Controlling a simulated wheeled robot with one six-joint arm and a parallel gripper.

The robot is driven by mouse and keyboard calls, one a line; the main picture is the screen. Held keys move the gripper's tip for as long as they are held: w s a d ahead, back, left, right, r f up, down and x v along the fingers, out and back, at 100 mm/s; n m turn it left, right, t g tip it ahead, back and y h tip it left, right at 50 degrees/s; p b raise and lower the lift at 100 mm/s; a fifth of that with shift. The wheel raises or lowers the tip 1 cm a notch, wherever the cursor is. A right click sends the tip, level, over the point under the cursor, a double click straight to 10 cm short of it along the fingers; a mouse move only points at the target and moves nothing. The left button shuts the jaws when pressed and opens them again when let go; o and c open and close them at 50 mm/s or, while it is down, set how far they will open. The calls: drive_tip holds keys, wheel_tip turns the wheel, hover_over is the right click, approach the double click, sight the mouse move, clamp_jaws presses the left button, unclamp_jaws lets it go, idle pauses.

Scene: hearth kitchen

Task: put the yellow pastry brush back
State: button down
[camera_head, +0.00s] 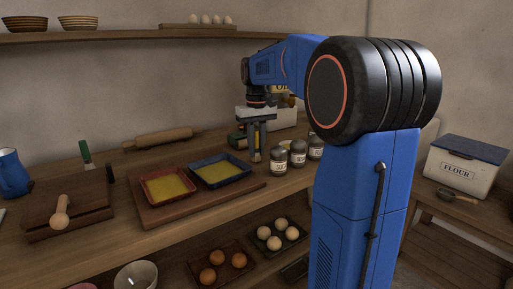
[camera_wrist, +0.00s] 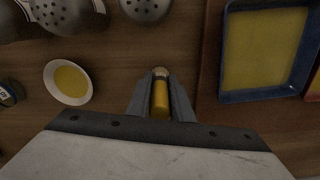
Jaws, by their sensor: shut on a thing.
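My gripper (camera_wrist: 160,104) is shut on the yellow pastry brush (camera_wrist: 160,98) in the wrist view. The brush has a yellow handle and a pale tip showing between the two fingers. In the head view my gripper (camera_head: 256,138) points down over the counter, just right of the blue tray (camera_head: 248,173). There the brush is mostly hidden by the fingers. A small white bowl of yellow liquid (camera_wrist: 49,91) lies left of the brush in the wrist view. I cannot tell the brush's height above the counter.
The blue tray and a red tray (camera_head: 147,196), both with yellow contents, sit on a wooden board (camera_head: 205,202). Several shakers (camera_head: 278,161) stand right of my gripper. A rolling pin (camera_head: 160,138) lies behind the board. A dark cutting board (camera_head: 85,219) is at the left.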

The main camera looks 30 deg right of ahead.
drive_tip(key=shift+f, duration=0.1)
drive_tip(key=c, duration=1.6)
unclamp_jaws()
drive_tip(key=shift+o, duration=0.2)
wheel_tip(320, 180, up, 12)
drive_tip(key=shift+r, duration=0.15)
drive_tip(key=shift+s, duration=0.1)
